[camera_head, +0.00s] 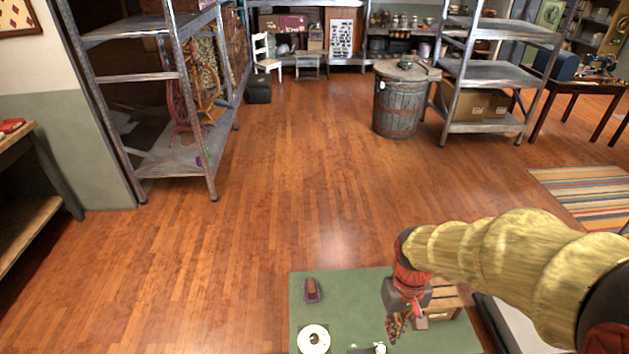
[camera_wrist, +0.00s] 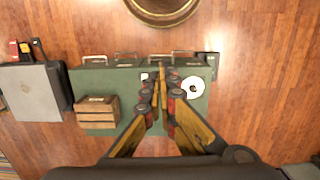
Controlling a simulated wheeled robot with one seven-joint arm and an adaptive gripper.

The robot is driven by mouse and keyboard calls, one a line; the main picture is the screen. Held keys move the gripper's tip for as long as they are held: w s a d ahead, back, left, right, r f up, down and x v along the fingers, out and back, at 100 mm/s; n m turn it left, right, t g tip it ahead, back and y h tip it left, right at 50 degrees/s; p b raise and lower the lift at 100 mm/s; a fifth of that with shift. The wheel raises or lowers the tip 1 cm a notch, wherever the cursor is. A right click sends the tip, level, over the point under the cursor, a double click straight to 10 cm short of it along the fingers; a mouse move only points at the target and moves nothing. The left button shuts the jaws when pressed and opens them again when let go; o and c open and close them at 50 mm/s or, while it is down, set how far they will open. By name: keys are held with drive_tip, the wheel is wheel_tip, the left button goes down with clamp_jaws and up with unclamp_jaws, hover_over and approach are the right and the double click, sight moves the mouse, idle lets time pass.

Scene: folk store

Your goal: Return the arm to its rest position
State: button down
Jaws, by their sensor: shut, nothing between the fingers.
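My arm, in a pale yellow sleeve, reaches in from the right of the head view. My gripper (camera_head: 397,328) hangs pointing down over a green-topped surface (camera_head: 352,295), in front of a slatted wooden crate (camera_head: 442,303). In the wrist view my gripper (camera_wrist: 161,84) has its fingertips together, with nothing between them. The green surface (camera_wrist: 100,78) lies beneath it, and the crate (camera_wrist: 97,112) is to its left. How high the fingertips are above the surface is hard to tell.
A white ring-shaped roll (camera_head: 313,340) and a small brown-and-purple item (camera_head: 312,290) lie on the green surface. A metal shelf (camera_head: 180,165) stands at left, a wooden barrel (camera_head: 397,105) farther back. A striped rug (camera_head: 585,195) lies at right. The middle floor is clear.

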drive_tip(key=s+r+t, duration=0.3)
drive_tip(key=r, duration=0.7)
drive_tip(key=s+r+m+t, duration=0.1)
drive_tip(key=s+r+t, duration=0.2)
drive_tip(key=r, duration=0.6)
drive_tip(key=shift+s+d+r+t, duration=0.15)
drive_tip(key=shift+s+r+t, duration=0.25)
drive_tip(key=shift+s, duration=0.35)
